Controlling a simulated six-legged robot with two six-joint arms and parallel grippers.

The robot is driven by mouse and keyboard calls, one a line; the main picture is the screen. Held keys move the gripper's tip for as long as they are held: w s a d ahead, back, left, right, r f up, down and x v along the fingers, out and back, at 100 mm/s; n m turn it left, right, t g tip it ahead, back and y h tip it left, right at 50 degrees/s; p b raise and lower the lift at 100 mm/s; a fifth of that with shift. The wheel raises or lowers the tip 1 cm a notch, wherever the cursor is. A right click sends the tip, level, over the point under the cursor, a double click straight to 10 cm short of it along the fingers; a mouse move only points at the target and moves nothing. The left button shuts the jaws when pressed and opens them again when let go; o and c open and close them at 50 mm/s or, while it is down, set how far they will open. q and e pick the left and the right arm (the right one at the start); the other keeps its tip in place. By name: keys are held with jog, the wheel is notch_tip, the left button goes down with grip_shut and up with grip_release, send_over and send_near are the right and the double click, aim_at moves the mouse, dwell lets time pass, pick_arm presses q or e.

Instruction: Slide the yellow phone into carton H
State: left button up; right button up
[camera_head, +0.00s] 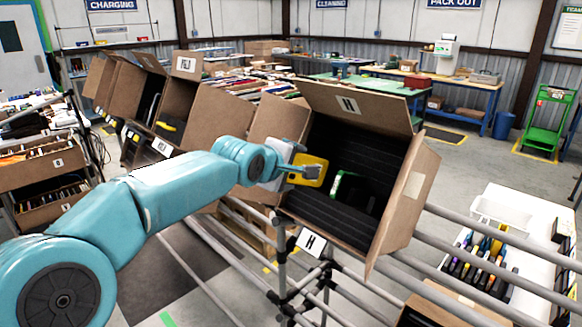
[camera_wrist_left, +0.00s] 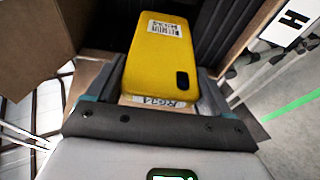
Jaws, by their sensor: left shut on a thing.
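The yellow phone (camera_head: 311,170) is held by my left gripper (camera_head: 300,170) at the open mouth of carton H (camera_head: 415,186). In the left wrist view the phone (camera_wrist_left: 160,65) shows its back, with a white barcode label and a dark camera patch, between the fingers of the gripper (camera_wrist_left: 160,98). Its far end points toward the dark slotted inside of the carton (camera_wrist_left: 212,28). Carton H is tilted, its flaps are open, and an H label is on its top flap. A dark item with a green edge stands inside it. My right gripper is not in view.
An H plate (camera_head: 311,242) hangs on the metal rail below the carton. More tilted cartons (camera_head: 205,110) stand to the left, one with a yellow item. A white bin of upright devices (camera_head: 490,262) is at the lower right. Carton flaps flank the opening.

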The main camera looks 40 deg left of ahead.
pick_arm(q)
jog(key=shift+w, duration=0.15)
jog(key=shift+d+b+x, duration=0.2)
jog(key=shift+b+x, duration=0.2)
jog(key=shift+x, duration=0.65)
jog(key=shift+w+d+f, duration=0.1)
jog(key=shift+w, duration=0.05)
jog(key=shift+d+b+x, duration=0.15)
jog(key=shift+b+x, duration=0.05)
jog(key=shift+x, duration=0.45)
jog(key=shift+d+b+x, duration=0.1)
jog(key=shift+b+x, duration=0.05)
jog(key=shift+x, duration=0.45)
jog(key=shift+w+d+f+b, duration=0.15)
jog(key=shift+w+f+b, duration=0.65)
jog(key=shift+w+f, duration=0.35)
jog(key=shift+w, duration=0.15)
jog(key=shift+d, duration=0.1)
dwell(0.6)
